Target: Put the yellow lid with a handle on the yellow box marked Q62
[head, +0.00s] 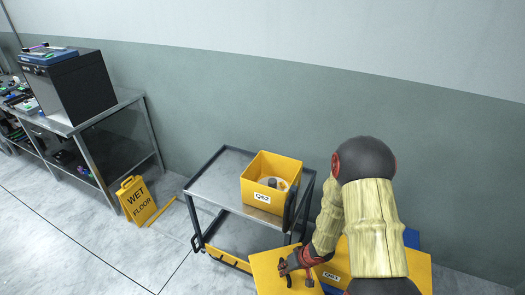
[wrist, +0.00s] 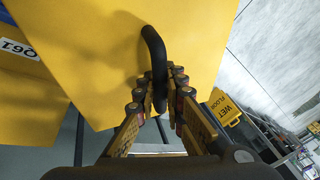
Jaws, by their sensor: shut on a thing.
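The yellow box marked Q62 (head: 262,199) stands open on top of a grey cart, with a pale round item and a dark item inside. The yellow lid (head: 268,272) is a flat plate in front of the cart, lower in the head view than the box and apart from it. My gripper (head: 292,268) is shut on the lid's black handle. In the wrist view the lid (wrist: 95,45) fills much of the picture, and my gripper's fingers (wrist: 162,85) close around the curved black handle (wrist: 153,45).
The grey cart (head: 212,183) has free room left of the box. Another yellow box marked Q61 (head: 338,268) is partly hidden by my arm, beside a blue thing (head: 411,238). A yellow wet floor sign (head: 137,200) stands left, near a metal table (head: 130,97).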

